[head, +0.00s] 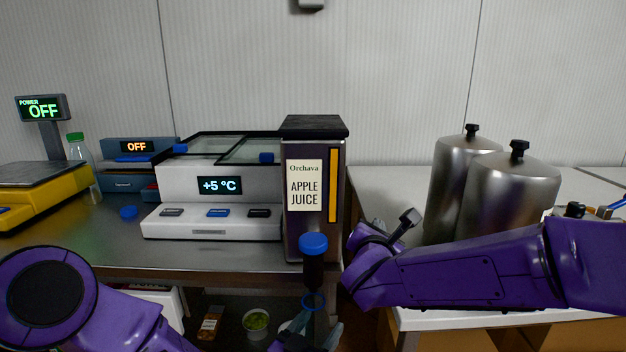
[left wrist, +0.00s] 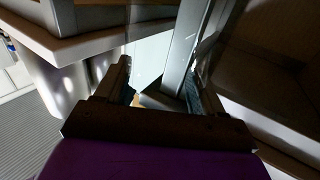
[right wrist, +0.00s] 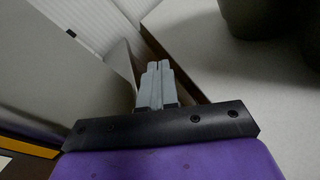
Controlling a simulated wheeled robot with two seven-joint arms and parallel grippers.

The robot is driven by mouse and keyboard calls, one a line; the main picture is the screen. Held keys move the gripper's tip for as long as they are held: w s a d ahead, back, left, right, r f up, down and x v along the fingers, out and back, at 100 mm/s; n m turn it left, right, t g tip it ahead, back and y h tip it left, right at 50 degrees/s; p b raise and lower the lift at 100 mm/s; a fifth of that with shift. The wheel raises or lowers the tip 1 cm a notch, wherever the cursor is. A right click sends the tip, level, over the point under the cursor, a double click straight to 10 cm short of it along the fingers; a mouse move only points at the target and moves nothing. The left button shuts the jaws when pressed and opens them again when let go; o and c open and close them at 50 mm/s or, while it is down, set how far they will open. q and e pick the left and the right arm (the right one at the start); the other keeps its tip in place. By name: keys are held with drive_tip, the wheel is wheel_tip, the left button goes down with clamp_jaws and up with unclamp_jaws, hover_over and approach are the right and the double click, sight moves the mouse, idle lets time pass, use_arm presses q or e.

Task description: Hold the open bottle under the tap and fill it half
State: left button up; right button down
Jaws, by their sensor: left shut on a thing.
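The apple juice dispenser (head: 315,220) stands at the counter's front edge in the head view, with a blue-topped tap (head: 313,245) on its front. The open bottle (head: 313,300) shows as a clear shape with a blue ring at its mouth, directly below the tap. My left gripper (head: 312,332) is shut around the bottle; the fingers also show in the left wrist view (left wrist: 160,88), where the bottle is hard to make out. Any liquid inside cannot be told. My right gripper (right wrist: 155,85) is shut and empty, beside the dispenser's right side.
A loose blue cap (head: 129,213) lies on the steel counter. A white unit reading +5 °C (head: 220,190) stands left of the dispenser. A yellow scale (head: 45,188) and a green-capped bottle (head: 85,165) are further left. Two metal canisters (head: 510,195) stand right.

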wheel_tip(320, 180, up, 8)
drive_tip(key=d+r+m+g+h, duration=0.1)
drive_tip(key=d+m+g+h, duration=0.3)
drive_tip(key=m, duration=0.6)
drive_tip(key=s+a+r+m+g+y, duration=0.35)
drive_tip(key=s+a+g+y, duration=0.2)
drive_tip(key=a, duration=0.35)
drive_tip(key=s+a+r+m+g+y, duration=0.35)
drive_tip(key=s+a+r+y, duration=0.2)
drive_tip(key=a+y, duration=0.2)
drive_tip(key=shift+n+h, duration=0.4)
drive_tip(key=shift+h, duration=0.1)
drive_tip(key=shift+s+a+f, duration=0.1)
drive_tip(key=shift+a+f, duration=0.05)
drive_tip(key=shift+f, duration=1.25)
drive_tip(key=shift+s+a+f, duration=0.1)
drive_tip(key=shift+f, duration=1.25)
drive_tip(key=shift+s+a+f, duration=0.1)
drive_tip(key=shift+a+f, duration=0.05)
drive_tip(key=shift+f, duration=1.25)
drive_tip(key=shift+f, duration=0.25)
